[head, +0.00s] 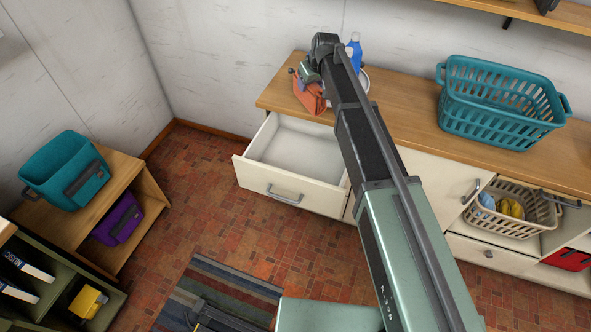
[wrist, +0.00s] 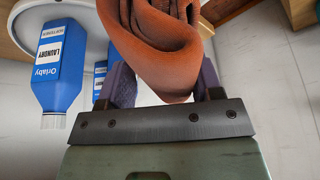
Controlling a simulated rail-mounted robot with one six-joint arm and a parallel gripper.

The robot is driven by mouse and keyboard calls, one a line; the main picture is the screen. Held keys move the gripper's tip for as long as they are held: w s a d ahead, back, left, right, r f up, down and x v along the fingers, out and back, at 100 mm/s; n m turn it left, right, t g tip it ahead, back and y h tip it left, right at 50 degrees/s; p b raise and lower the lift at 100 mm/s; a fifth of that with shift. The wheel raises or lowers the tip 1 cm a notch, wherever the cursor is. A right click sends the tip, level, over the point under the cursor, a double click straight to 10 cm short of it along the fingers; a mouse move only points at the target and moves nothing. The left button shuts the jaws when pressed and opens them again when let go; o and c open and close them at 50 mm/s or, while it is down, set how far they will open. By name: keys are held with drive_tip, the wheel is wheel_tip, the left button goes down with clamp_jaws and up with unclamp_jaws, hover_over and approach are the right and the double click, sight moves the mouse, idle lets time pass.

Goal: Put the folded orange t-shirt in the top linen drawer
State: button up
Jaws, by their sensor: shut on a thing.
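The folded orange t-shirt (head: 310,96) is at the left end of the wooden counter, held in my gripper (head: 305,78). In the wrist view the shirt (wrist: 160,45) bulges between the two fingers of my gripper (wrist: 165,85), which are shut on it. Whether the shirt still touches the counter is hard to tell. The top linen drawer (head: 285,192) is pulled open below and left of my gripper. Its white inside looks empty, though my arm hides part of its right side.
Blue bottles (head: 354,52) stand on a round white tray (head: 364,80) beside my gripper; one labelled laundry bottle (wrist: 62,60) shows close in the wrist view. A teal basket (head: 500,105) stands on the counter (head: 415,120) to the right. An open-fronted compartment below holds a cream basket (head: 510,208).

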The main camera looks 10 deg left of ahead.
drive_tip(key=s+d+f+b, duration=0.2)
drive_tip(key=s+f+b, duration=0.2)
drive_tip(key=f, duration=0.2)
drive_tip(key=s+d+f+m+b, duration=0.1)
drive_tip(key=s+f+b, duration=0.3)
drive_tip(key=f, duration=0.3)
drive_tip(key=shift+d+f+h+b, duration=0.15)
drive_tip(key=shift+d+h+b, duration=0.2)
drive_tip(key=shift+b, duration=0.35)
